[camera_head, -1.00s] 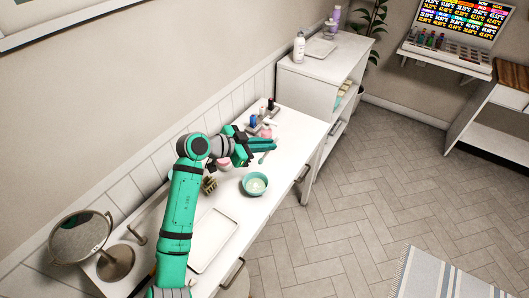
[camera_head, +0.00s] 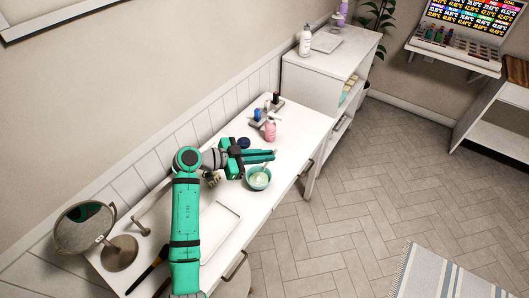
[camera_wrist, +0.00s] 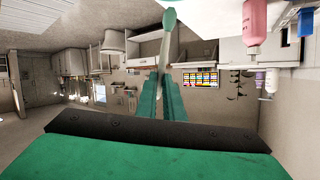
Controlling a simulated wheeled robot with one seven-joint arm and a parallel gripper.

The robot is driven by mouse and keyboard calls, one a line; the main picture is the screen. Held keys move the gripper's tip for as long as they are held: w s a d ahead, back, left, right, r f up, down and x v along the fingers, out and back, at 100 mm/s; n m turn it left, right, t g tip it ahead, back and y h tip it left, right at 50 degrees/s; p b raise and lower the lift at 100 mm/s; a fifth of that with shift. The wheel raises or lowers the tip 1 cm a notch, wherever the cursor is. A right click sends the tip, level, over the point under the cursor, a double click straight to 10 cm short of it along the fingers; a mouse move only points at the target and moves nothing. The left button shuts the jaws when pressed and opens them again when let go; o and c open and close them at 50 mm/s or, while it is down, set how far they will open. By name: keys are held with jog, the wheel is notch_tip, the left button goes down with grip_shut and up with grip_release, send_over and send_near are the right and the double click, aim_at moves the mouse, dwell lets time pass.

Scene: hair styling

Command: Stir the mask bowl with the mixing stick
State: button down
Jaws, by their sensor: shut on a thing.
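The mask bowl (camera_head: 248,185) is a small teal bowl with pale cream contents, standing on the white table. My gripper (camera_head: 272,156) is above its far rim, its teal fingers level and pointing right. In the wrist view my gripper (camera_wrist: 162,82) is shut on the mixing stick (camera_wrist: 164,45), a pale stick with a rounded teal end. That view is upside down, so the teal end points down toward the table. In the head view the stick is a thin pale line over the bowl; I cannot tell whether it touches the contents. The bowl does not show in the wrist view.
A pink bottle (camera_head: 270,131) and a holder with dark and blue bottles (camera_head: 259,114) stand behind the gripper. A white tray (camera_head: 230,212) lies in front of the bowl. A round mirror (camera_head: 84,228) stands at the near left.

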aim_at(265, 167)
jog(key=shift+w+a+f, duration=0.1)
jog(key=shift+a+f, duration=0.1)
jog(key=shift+f, duration=0.85)
jog(key=shift+s+a+f, duration=0.1)
jog(key=shift+a+f, duration=0.15)
jog(key=shift+f, duration=0.8)
jog(key=shift+w+a+f, duration=0.1)
jog(key=shift+a+f, duration=0.1)
jog(key=shift+f, duration=0.85)
